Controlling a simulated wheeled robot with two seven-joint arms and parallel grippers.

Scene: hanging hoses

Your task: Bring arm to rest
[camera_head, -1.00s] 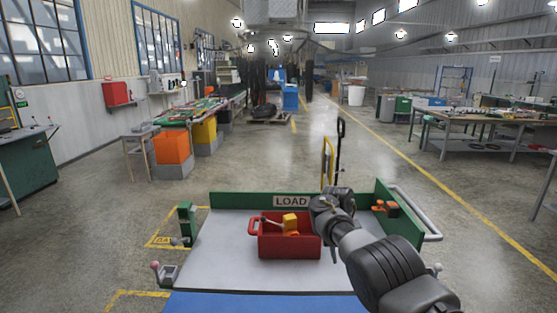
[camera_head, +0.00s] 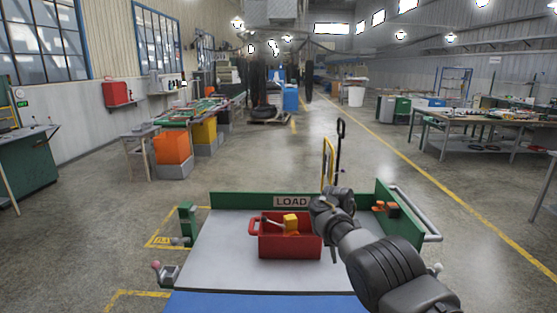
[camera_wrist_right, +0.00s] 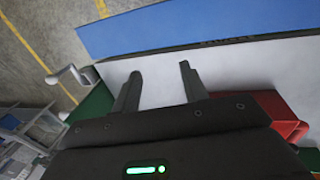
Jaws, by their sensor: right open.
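My right arm comes in from the lower right in the head view and reaches over the right side of the cart. In the right wrist view, my right gripper (camera_wrist_right: 160,70) is open with its two fingers apart and nothing between them. It is above the pale cart top (camera_head: 210,255), by the right side of a red toolbox (camera_head: 285,246), which also shows in the wrist view (camera_wrist_right: 288,118). In the head view the fingertips cannot be made out. My left arm and gripper are in neither view. Dark hanging shapes, perhaps hoses (camera_head: 308,80), are far back.
The toolbox holds a yellow item (camera_head: 291,222) and a handled tool. A green LOAD panel (camera_head: 240,200) edges the cart's far side, with a metal rail (camera_head: 420,215) at right. A blue strip (camera_head: 260,302) lies in front. Open floor (camera_head: 400,180) surrounds the cart.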

